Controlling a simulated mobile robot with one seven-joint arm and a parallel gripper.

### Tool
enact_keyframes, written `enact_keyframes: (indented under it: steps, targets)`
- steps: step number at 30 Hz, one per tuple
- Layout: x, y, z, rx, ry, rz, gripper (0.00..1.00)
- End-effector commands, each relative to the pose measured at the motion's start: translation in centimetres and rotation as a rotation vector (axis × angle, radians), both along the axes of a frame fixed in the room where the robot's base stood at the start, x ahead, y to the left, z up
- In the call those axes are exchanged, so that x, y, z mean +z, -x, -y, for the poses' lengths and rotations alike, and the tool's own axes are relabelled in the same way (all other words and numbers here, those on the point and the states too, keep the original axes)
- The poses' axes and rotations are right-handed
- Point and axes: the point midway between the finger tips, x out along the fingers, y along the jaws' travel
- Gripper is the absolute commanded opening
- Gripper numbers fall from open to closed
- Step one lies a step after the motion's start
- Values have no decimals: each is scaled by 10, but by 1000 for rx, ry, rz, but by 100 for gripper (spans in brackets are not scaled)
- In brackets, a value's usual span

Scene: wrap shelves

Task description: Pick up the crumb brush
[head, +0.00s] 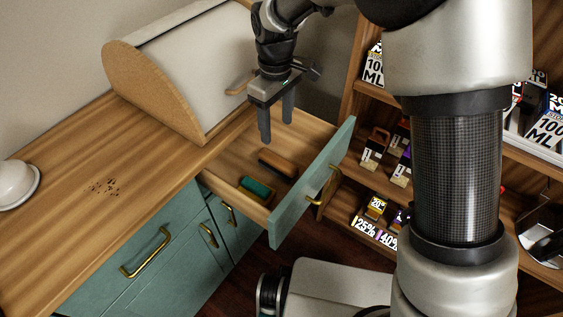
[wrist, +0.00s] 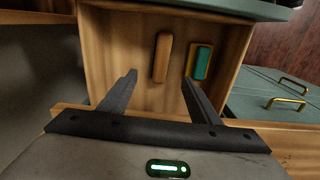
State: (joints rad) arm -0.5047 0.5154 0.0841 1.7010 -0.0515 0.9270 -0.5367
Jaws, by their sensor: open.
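A brown, wooden, bar-shaped item, which looks like the crumb brush (head: 277,163), lies in the open drawer (head: 232,173). In the wrist view the brush (wrist: 162,57) lies lengthwise on the drawer floor. My gripper (head: 277,131) is above the drawer, pointing down, with its fingers apart and nothing between them. In the wrist view the brush appears just beyond the gap between the fingertips (wrist: 159,77). The fingers look clear of it. Its underside is hidden.
A teal and yellow sponge-like block (head: 257,187) lies beside the brush, near the right finger in the wrist view (wrist: 202,62). The drawer's walls and teal front (head: 312,185) surround both. A bread box (head: 190,65), dark crumbs (head: 104,187) and a white bowl (head: 17,183) are on the counter.

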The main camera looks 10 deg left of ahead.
Motion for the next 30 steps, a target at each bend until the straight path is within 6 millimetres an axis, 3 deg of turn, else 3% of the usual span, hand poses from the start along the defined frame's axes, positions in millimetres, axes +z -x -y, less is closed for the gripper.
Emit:
enact_keyframes:
  steps: [1, 9, 20, 30]
  targets:
    - [-16, 1, 0, 0, 2, -4, 57]
    - [-73, 1, 1, -1, 2, -2, 57]
    - [-100, 2, 1, -1, 1, -2, 57]
    - [-145, 6, 3, -2, 1, -2, 57]
